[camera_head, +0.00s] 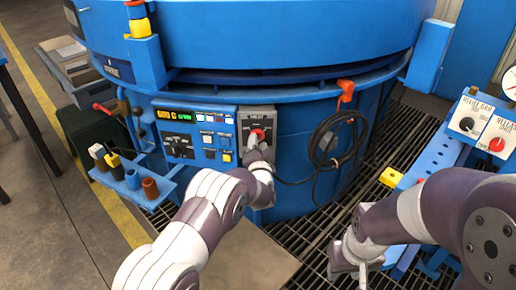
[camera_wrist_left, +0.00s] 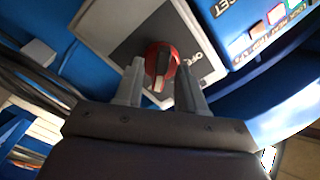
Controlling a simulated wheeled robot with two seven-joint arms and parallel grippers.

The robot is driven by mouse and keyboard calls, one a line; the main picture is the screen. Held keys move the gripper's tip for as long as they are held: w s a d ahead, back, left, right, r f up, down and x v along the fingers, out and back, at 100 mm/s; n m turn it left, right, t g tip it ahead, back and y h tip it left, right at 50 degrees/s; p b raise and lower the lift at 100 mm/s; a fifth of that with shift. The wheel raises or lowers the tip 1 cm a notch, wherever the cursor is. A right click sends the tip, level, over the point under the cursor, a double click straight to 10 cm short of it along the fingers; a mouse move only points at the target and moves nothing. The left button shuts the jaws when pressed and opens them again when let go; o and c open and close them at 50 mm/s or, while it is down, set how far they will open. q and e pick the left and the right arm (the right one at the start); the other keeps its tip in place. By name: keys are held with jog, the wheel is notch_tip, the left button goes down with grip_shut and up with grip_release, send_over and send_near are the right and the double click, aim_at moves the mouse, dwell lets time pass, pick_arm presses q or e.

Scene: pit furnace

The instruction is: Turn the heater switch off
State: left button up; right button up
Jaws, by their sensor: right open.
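The heater switch is a red rotary knob (camera_wrist_left: 161,66) on a dark plate with a light border, and its grip bar points down in the left wrist view. In the head view the knob (camera_head: 259,134) sits on the small panel right of the blue control panel. My left gripper (camera_head: 252,146) is at the knob. In the wrist view its two fingers (camera_wrist_left: 162,82) stand apart, one on each side of the knob. Gaps show beside the grip bar, and I see no clear contact. My right gripper (camera_head: 347,268) is open and empty over the floor grating.
The blue furnace (camera_head: 270,40) fills the back. A black cable coil (camera_head: 338,145) hangs right of the switch. A blue control panel (camera_head: 196,133) with buttons is to its left. A shelf with plugs (camera_head: 130,180) juts out at left.

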pick_arm(q)
jog(key=shift+w, duration=0.2)
grip_shut()
jog(key=shift+n, duration=0.3)
jog(key=n+b, duration=0.7)
jog(key=n, duration=1.2)
jog(key=shift+f, duration=0.1)
jog(key=shift+n, duration=0.3)
dwell(0.3)
